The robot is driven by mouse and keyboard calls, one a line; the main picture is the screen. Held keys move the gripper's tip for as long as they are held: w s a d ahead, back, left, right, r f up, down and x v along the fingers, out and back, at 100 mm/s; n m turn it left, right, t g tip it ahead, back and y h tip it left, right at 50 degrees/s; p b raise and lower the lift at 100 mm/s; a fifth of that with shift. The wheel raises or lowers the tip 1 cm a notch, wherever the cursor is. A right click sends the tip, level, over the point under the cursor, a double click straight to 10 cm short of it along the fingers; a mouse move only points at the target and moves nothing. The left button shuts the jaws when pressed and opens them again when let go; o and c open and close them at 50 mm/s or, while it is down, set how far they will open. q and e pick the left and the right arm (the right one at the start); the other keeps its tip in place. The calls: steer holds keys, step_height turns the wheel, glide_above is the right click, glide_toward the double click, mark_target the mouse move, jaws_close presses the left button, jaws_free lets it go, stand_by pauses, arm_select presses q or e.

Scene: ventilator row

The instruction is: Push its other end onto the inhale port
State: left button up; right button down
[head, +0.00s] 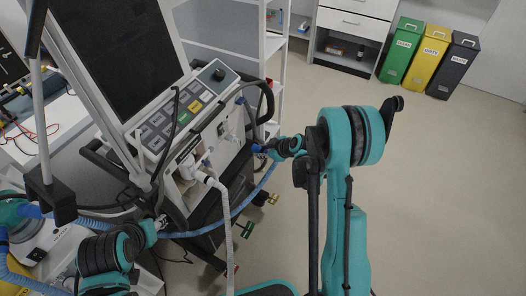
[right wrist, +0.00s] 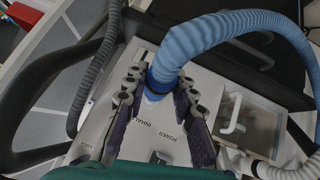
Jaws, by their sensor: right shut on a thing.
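The blue hose (head: 236,213) loops in front of the ventilator (head: 170,120). Its dark blue end cuff (right wrist: 153,84) is between the fingers of my right gripper (right wrist: 158,90), which is shut on it. In the head view my right gripper (head: 272,148) is at the ventilator's right side, with the blue cuff (head: 257,148) at its tip. In the right wrist view the cuff is over the white panel (right wrist: 165,110), close to the INHALE label; the port is hidden, so I cannot tell whether they are joined. My left gripper (head: 155,225) is beside the hose, its jaws unclear.
A white hose (head: 226,225) hangs from a white elbow (head: 190,170) on the ventilator front. A grey hose (right wrist: 93,70) and the black handle (right wrist: 50,142) are near my right gripper. Several bins (head: 429,57) stand far right. The floor at right is clear.

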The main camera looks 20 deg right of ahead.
steer(key=shift+w+f, duration=0.15)
steer(key=shift+w, duration=0.05)
steer(key=w+a+p, duration=0.1)
steer(key=w+a, duration=0.3)
stand_by(0.6)
steer(key=shift+w+a, duration=1)
steer(key=shift+a, duration=0.05)
stand_by(0.9)
stand_by(0.7)
steer(key=c, duration=1.2)
jaws_free()
steer(key=shift+o, duration=0.2)
